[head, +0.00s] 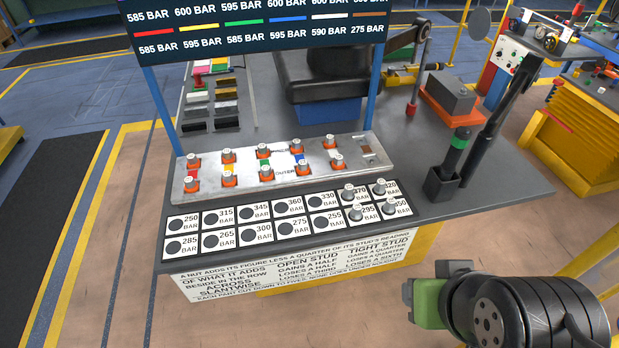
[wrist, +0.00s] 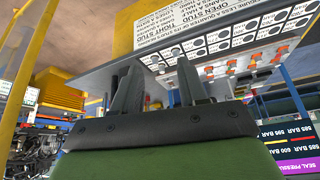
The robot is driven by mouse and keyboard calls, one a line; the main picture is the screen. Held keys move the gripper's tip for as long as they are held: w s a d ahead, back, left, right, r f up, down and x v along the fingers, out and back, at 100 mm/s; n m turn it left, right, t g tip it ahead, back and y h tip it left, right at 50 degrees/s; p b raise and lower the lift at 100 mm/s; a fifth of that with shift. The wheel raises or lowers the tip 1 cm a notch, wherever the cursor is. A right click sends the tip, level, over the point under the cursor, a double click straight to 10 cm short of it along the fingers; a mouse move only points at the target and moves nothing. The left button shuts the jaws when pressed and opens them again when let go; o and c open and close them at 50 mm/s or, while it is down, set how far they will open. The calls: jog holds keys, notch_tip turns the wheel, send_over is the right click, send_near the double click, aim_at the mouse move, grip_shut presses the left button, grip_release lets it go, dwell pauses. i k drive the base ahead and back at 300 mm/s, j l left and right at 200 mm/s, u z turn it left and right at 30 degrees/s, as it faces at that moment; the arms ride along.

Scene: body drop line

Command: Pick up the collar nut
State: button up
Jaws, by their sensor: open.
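Several small silver-grey nuts stand on the right end of the numbered board (head: 292,228) in the head view: one at 370 (head: 348,191), one at 320 (head: 380,187), one at 295 (head: 357,212) and one at the far right of the front row (head: 387,208). I cannot tell which is the collar nut. My gripper (wrist: 160,88) is open and empty, its two dark fingers apart. In the head view my green and black gripper body is at lower right, clear of the table's front edge. Some small grey nuts (wrist: 155,62) show beyond the fingers in the wrist view.
A grey metal plate (head: 230,197) behind the board carries two rows of studs with orange bases and silver tops. A pressure display (head: 255,30) stands above on blue posts. A black holder with a green-banded tool (head: 441,185) stands right. The board's other circles are bare.

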aim_at(347, 193)
jog(key=i+j+u, duration=0.15)
jog(key=u, duration=0.2)
jog(key=i+u, duration=0.5)
jog(key=u, duration=0.2)
